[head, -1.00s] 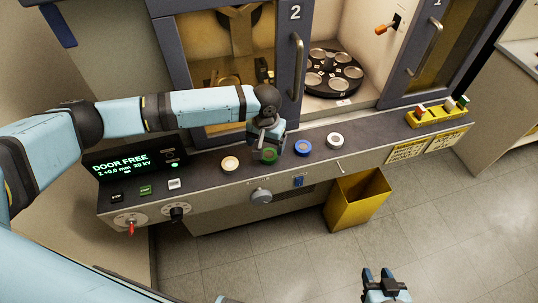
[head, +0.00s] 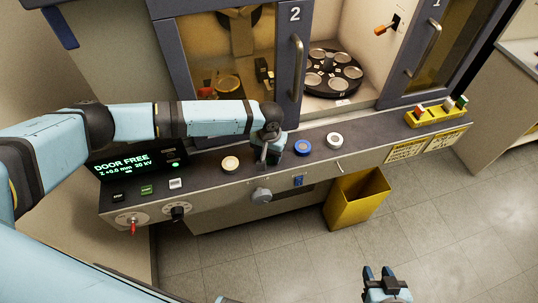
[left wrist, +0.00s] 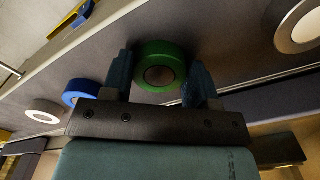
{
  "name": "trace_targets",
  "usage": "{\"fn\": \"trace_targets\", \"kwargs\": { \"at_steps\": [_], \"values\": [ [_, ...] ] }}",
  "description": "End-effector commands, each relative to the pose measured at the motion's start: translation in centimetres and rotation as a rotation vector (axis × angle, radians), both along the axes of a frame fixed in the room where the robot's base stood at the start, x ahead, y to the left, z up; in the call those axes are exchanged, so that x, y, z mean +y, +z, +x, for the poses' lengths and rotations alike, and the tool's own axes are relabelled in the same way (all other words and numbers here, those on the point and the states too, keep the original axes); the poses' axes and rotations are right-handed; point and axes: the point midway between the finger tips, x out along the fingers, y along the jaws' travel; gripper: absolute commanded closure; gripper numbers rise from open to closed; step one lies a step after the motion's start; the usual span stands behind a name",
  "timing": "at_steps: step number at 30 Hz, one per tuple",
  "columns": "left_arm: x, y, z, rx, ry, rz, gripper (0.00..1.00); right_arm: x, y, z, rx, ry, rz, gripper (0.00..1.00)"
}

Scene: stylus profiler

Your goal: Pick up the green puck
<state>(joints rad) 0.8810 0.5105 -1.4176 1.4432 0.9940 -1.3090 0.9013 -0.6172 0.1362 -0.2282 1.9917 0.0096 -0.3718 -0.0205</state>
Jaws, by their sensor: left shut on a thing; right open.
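In the head view my left gripper (head: 268,154) points down at the counter ledge and hides the puck. I cannot tell whether the puck still touches the ledge. My right gripper (head: 384,278) is open and empty, low at the bottom of the head view, away from the ledge.
On the ledge (head: 205,172), a cream puck (head: 231,164) lies left of my left gripper. A blue puck (head: 303,148) and a white puck (head: 334,140) lie to its right. A yellow bin (head: 356,205) stands below. Cabinet doors and a round carousel (head: 333,72) are behind.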

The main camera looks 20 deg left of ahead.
Motion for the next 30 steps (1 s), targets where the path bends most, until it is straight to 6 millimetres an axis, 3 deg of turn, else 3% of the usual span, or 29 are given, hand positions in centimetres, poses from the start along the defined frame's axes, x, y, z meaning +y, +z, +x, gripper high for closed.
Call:
{"fn": "trace_targets", "kwargs": {
  "at_steps": [8, 14, 30],
  "values": [
    [0.0, 0.5, 0.0, 0.0, 0.0, 0.0, 0.69, 0.1, -0.1, 0.0, 0.001, 0.001, 0.0, 0.59],
    [0.0, 2.9, 0.1, -0.003, 0.0, -0.002, 0.69, 0.1, -0.3, 0.0, 0.001, 0.0, 0.001, 0.59],
    [0.0, 16.9, 0.0, -0.002, -0.001, -0.001, 0.69, 0.4, -1.4, -0.1, 0.006, 0.006, 0.005, 0.59]
  ]
}}
